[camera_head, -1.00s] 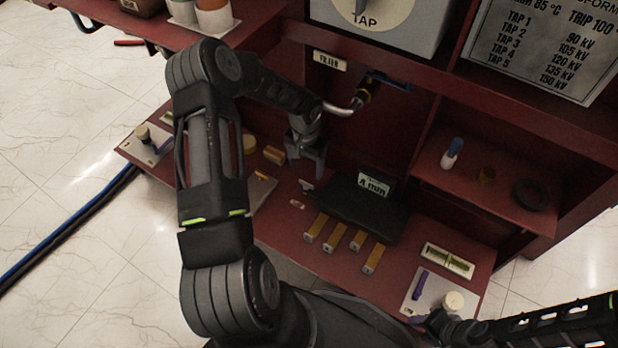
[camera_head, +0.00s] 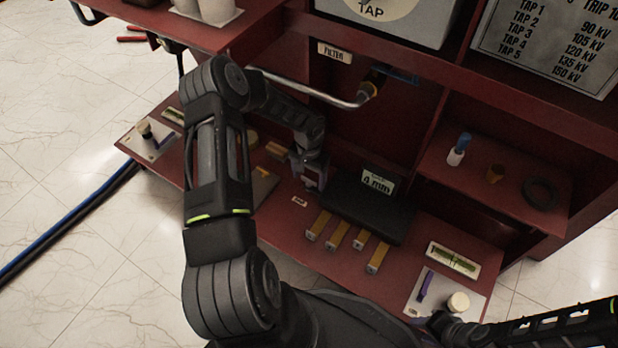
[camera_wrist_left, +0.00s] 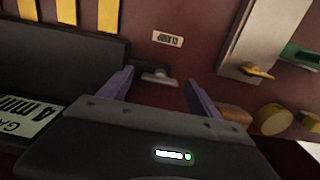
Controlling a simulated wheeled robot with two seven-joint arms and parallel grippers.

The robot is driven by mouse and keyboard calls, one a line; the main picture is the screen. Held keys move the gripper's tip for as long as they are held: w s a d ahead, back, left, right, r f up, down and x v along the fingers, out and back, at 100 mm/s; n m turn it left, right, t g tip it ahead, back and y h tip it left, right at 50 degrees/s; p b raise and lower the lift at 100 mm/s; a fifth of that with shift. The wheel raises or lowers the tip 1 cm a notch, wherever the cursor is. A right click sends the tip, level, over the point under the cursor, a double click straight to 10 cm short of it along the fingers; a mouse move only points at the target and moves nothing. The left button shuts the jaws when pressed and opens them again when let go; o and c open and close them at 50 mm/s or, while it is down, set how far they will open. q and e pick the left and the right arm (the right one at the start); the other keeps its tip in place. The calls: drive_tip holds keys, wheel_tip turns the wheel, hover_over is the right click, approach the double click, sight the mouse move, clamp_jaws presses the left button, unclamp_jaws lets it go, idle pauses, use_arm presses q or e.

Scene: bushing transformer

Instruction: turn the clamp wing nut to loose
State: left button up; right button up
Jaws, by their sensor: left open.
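A small grey T-shaped piece, which looks like the clamp wing nut (camera_wrist_left: 158,77), stands on the red bench in the left wrist view. My left gripper (camera_wrist_left: 159,82) is open, with one purple-grey finger on each side of the piece; I cannot tell whether either touches it. In the head view my left gripper (camera_head: 313,178) is low over the bench, left of the black gauge block (camera_head: 366,212), and hides the nut. A small white label (camera_wrist_left: 168,39) lies just beyond the nut. My right arm shows at the lower right; its fingers cannot be made out.
Several yellow-ended bars (camera_head: 338,236) lie in front of the gauge block. A grey plate (camera_wrist_left: 248,42) and a round yellow piece (camera_wrist_left: 272,119) are to the right in the wrist view. A shelf (camera_head: 515,190) stands at the right.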

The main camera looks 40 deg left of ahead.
use_arm(q)
drive_tip(key=shift+c, duration=0.5)
drive_tip(key=c, duration=1.3)
drive_tip(key=shift+n, duration=0.4)
drive_tip(key=n+b, duration=0.1)
drive_tip(key=n, duration=0.2)
drive_tip(key=shift+n, duration=0.3)
drive_tip(key=n, duration=0.4)
drive_tip(key=shift+r+n, duration=0.1)
drive_tip(key=shift+n, duration=0.2)
drive_tip(key=n, duration=0.3)
drive_tip(key=shift+w+n, duration=0.1)
drive_tip(key=shift+n, duration=0.2)
drive_tip(key=n, duration=0.5)
drive_tip(key=shift+p, duration=0.4)
